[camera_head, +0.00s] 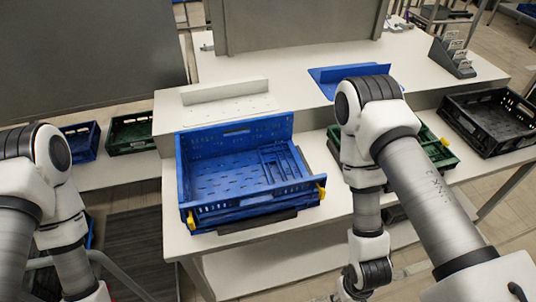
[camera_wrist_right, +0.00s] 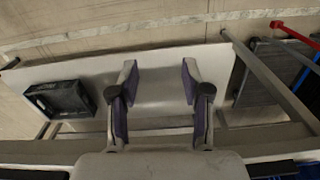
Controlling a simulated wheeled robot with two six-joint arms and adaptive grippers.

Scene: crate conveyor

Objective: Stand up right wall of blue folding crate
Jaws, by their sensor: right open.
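The blue folding crate (camera_head: 225,207) sits on the white table in the middle of the head view. Its back and left walls stand upright. Its right wall (camera_head: 283,163) appears to lie folded down inside, over the right part of the floor. Yellow latches show at the front corners. My right gripper (camera_wrist_right: 158,95) is open and empty in the right wrist view, away from the blue crate. In the head view my right arm hangs down to the right of the crate. My left arm shows at the lower left, with its gripper out of frame.
A green crate (camera_head: 437,150) is partly behind my right arm. A black crate (camera_head: 490,122) stands at the right. Smaller blue (camera_head: 80,140) and green (camera_head: 132,131) crates stand at the left. A blue panel piece (camera_head: 350,75) and a white piece (camera_head: 225,90) lie behind.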

